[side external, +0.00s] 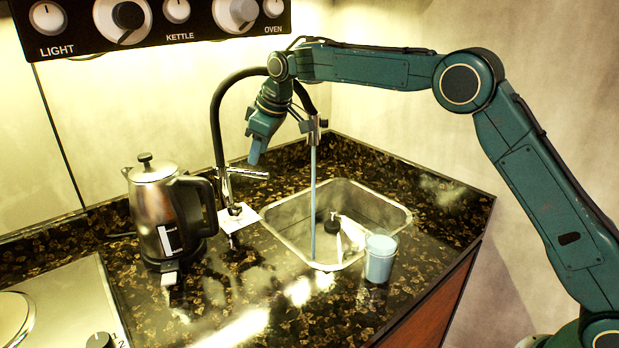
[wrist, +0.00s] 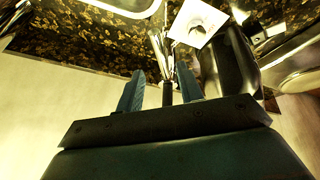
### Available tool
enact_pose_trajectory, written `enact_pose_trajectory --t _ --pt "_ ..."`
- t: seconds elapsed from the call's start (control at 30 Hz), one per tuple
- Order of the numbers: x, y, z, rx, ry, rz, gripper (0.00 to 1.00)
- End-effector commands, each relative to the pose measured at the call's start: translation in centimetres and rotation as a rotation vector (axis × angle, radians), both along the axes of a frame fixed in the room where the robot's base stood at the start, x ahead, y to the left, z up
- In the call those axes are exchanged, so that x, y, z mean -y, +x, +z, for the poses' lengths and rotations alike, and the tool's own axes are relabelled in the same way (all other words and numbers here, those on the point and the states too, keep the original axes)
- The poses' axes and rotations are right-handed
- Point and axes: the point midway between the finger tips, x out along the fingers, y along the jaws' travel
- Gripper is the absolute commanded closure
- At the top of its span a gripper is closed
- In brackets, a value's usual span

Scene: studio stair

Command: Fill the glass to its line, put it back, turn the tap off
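The glass (side external: 380,258) stands upright on the counter by the sink's front right corner, holding bluish water to near its rim; I cannot make out its line. The tap (side external: 229,190) has a tall black curved hose, and a stream of water (side external: 313,200) runs from its spout into the sink (side external: 283,228). Its metal lever (side external: 248,173) sticks out to the right. My gripper (side external: 254,158) points down just above the lever. In the wrist view my gripper's (wrist: 160,78) two blue fingers are apart with nothing held, and the tap body (wrist: 160,45) shows beyond the gap.
A steel kettle (side external: 148,215) with a black handle stands left of the tap. A white card (side external: 247,218) lies at the tap's base. A black-capped item (side external: 332,226) is in the sink. A knob panel (side external: 150,38) hangs above; a hob (side external: 62,305) is at lower left.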

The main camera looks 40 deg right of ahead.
Motion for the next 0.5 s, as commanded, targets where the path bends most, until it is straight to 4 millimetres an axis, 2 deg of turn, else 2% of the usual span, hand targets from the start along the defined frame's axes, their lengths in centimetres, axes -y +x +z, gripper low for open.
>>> enact_pose_trajectory --t 0.3,0.5 --pt "-0.4 1.5 -3.6 -0.003 -0.001 0.0 0.63" --pt "-0.5 2.1 -4.9 0.0 0.0 0.0 0.63"
